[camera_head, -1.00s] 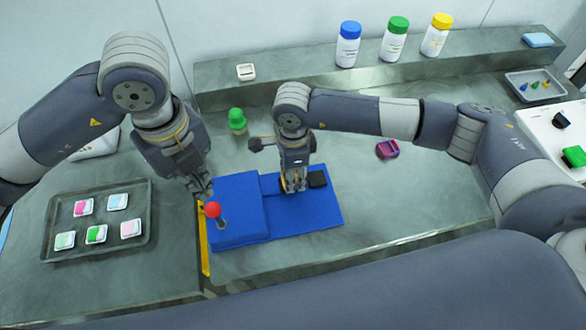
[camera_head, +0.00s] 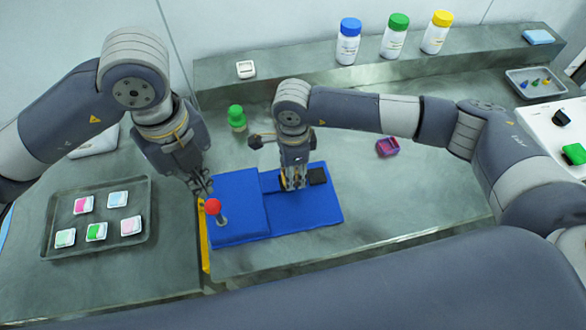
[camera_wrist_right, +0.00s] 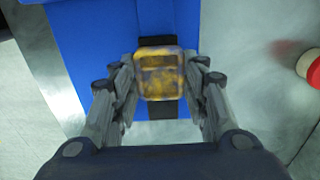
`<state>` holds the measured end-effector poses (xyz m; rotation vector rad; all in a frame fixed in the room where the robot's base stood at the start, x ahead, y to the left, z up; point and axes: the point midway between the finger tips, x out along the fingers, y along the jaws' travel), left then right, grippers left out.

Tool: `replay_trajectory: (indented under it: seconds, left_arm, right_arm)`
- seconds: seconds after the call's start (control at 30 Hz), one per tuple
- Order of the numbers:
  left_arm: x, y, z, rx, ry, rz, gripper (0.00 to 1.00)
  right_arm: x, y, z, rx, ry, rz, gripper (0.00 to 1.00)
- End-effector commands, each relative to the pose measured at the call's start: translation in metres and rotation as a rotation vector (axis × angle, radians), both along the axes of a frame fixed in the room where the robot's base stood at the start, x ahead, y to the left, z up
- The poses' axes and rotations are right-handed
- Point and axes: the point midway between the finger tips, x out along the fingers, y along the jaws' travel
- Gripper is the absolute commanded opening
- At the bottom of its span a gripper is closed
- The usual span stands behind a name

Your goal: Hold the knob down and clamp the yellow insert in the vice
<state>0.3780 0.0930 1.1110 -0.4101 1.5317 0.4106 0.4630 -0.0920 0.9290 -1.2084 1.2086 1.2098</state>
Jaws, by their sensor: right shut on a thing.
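The blue vice (camera_head: 235,222) stands near the table's front edge, with a black jaw block (camera_head: 317,175) on its right part. The red knob (camera_head: 213,206) tops a short lever at the vice's left side. My left gripper (camera_head: 199,186) hangs just above and left of the knob, apparently apart from it; its finger opening is unclear. My right gripper (camera_head: 294,186) is low over the vice, beside the black block. The right wrist view shows its fingers shut on the yellow insert (camera_wrist_right: 160,74), with dark vice parts (camera_wrist_right: 157,41) beyond and below it. Whether the insert is seated is hidden.
A tray (camera_head: 50,225) of several small coloured packs lies at left. A green-capped bottle (camera_head: 237,118) stands behind the vice, and a purple container (camera_head: 387,146) lies to the right. Bottles line the back shelf (camera_head: 290,75).

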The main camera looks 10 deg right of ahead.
Motion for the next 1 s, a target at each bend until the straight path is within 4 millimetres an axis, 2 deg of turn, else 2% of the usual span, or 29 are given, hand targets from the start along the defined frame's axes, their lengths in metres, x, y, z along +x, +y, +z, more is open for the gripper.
replay_trajectory:
  seconds: [0.33,0.7,1.0]
  left_arm:
    - [0.000,0.000,-0.002,0.000,0.001,0.000,0.00]
    - [0.000,0.000,-0.021,0.000,0.001,0.001,0.00]
    - [0.000,0.000,-0.022,0.000,0.000,0.000,0.00]
  right_arm:
    - [0.000,0.000,0.000,0.000,0.000,0.000,0.19]
    - [0.000,0.000,0.000,0.000,0.000,0.000,0.19]
    - [0.000,0.000,0.000,0.000,0.000,0.000,0.19]
